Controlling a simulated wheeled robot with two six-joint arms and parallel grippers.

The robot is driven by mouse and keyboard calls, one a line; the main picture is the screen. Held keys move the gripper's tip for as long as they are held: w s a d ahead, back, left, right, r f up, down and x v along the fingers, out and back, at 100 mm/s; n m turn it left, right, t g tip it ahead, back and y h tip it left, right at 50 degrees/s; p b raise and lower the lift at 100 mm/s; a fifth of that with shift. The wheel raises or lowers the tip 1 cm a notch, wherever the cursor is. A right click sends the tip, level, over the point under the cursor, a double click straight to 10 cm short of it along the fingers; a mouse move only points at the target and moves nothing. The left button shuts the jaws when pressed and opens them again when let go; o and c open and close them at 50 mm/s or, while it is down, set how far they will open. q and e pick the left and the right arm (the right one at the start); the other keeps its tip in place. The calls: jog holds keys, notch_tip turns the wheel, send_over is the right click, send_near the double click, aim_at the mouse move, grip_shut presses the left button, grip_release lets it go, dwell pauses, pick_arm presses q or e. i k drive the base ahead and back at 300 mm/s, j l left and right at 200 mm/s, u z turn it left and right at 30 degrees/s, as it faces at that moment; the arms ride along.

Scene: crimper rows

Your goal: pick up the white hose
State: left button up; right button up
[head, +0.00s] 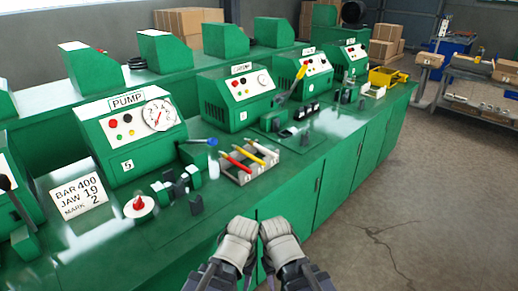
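A pale rod (255,155), which may be the white hose, lies in a light slotted rack (244,179) on the green bench. A red rod (236,162) and a yellow rod (262,148) lie beside it. The rods are small, so I cannot tell the pale one's ends. My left gripper (242,226) and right gripper (273,227) are side by side in front of the bench's front edge, nearer to me than the rack. Neither touches the rods. No held thing shows, and the view from behind hides their finger gap.
A green pump unit (127,136) with a gauge stands left of the rack. A small dark-green fixture (175,188), a red button on a white base (139,206) and a sign (79,197) stand on the left bench top. More machines line the back.

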aim_at(248, 141)
jog(key=i+l+u, duration=0.1)
jog(key=u, duration=0.25)
jog(key=l+u, duration=0.2)
jog(key=u, duration=0.15)
jog(key=i+l+u, duration=0.1)
jog(key=u, duration=0.25)
jog(key=l+u, duration=0.4)
jog(key=l, duration=1.4)
